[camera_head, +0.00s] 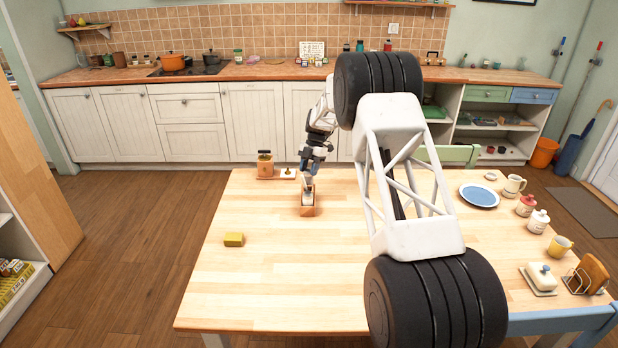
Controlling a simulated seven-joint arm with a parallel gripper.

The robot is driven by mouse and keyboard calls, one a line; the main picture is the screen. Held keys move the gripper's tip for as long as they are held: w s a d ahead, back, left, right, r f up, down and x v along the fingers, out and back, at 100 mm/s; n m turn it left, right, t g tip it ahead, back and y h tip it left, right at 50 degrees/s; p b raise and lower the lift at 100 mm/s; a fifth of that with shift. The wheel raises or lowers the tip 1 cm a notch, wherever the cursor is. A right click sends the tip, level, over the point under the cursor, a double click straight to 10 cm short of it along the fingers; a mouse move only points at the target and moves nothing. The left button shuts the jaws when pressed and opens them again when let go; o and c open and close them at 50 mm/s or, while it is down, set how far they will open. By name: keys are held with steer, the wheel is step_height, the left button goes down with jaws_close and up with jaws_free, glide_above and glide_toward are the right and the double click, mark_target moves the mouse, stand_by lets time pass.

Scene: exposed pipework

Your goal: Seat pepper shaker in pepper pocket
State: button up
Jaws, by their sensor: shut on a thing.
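A blue plate (479,195), mugs and jars stand on the right. The table's left front is mostly clear.

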mark_target(309, 176)
steer(key=shift+f, duration=1.85)
steer(key=shift+f, duration=0.1)
steer(key=o, duration=0.9)
steer(key=shift+o, duration=0.2)
steer(key=v, duration=1.2)
